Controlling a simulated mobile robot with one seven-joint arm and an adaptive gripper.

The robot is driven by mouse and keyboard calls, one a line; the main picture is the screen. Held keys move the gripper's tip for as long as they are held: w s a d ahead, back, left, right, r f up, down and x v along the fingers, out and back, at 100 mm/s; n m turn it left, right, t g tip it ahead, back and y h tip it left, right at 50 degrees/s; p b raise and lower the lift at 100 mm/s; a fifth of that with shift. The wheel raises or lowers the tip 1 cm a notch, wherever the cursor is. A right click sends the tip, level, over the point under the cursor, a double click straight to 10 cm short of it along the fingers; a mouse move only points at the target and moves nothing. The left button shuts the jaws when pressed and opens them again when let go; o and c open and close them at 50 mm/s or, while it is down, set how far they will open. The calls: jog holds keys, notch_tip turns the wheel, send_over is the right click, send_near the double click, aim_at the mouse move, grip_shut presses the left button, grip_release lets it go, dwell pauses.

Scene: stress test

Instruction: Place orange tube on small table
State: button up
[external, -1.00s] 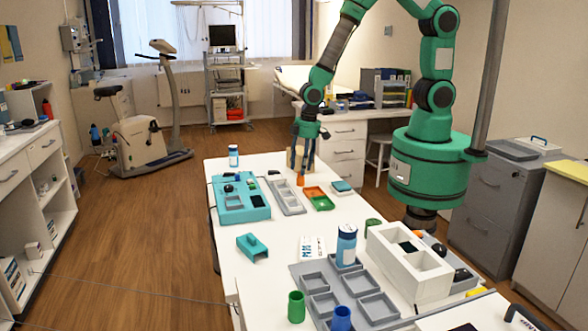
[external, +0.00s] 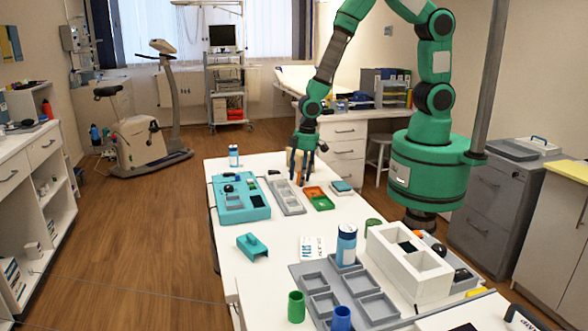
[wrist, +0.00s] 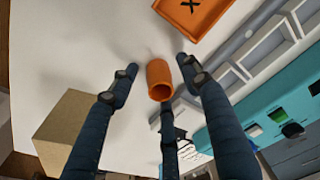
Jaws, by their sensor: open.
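The orange tube (wrist: 160,80) shows in the wrist view between the fingertips of my gripper (wrist: 158,72), with its round opening facing the camera. The fingers are spread and a gap shows on both sides of the tube. In the external view my gripper (external: 302,176) is low over the far part of the long white table (external: 283,236), pointing down. The tube is mostly hidden there by the fingers. I cannot tell which surface is the small table.
An orange tray (external: 313,191) and a grey compartment tray (external: 286,198) lie close to my gripper. A brown block (wrist: 72,128) stands beside the fingers. A teal panel (external: 240,200) is farther left. Clear white surface lies around the teal holder (external: 252,246).

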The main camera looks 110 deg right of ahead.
jog(key=c, duration=1.1)
jog(key=shift+r, duration=0.75)
notch_tip(320, 180, up, 2)
jog(key=shift+r+p, duration=0.15)
jog(key=shift+p, duration=0.35)
jog(key=s, duration=0.5)
jog(key=s+a+p, duration=0.1)
jog(key=s, duration=0.4)
jog(key=s+a+r, duration=0.1)
jog(key=s, duration=0.5)
jog(key=shift+a+r+p, duration=0.1)
jog(key=shift+a+p, duration=0.1)
jog(key=shift+p, duration=0.1)
jog(key=shift+w, duration=0.2)
jog(key=shift+n, duration=0.4)
jog(key=w, duration=0.3)
jog(key=w+a, duration=0.1)
jog(key=w, duration=0.7)
jog(key=shift+w+a, duration=0.1)
jog(key=shift+a, duration=0.15)
jog(key=shift+n, duration=0.7)
jog(key=w+a, duration=0.1)
jog(key=w, duration=0.3)
jog(key=w+a, duration=0.2)
jog(key=w, duration=0.3)
jog(key=w+a, duration=0.1)
jog(key=w, duration=0.4)
jog(key=shift+w+a+f+b, duration=0.2)
jog(key=shift+a+b, duration=0.1)
jog(key=shift+b, duration=0.1)
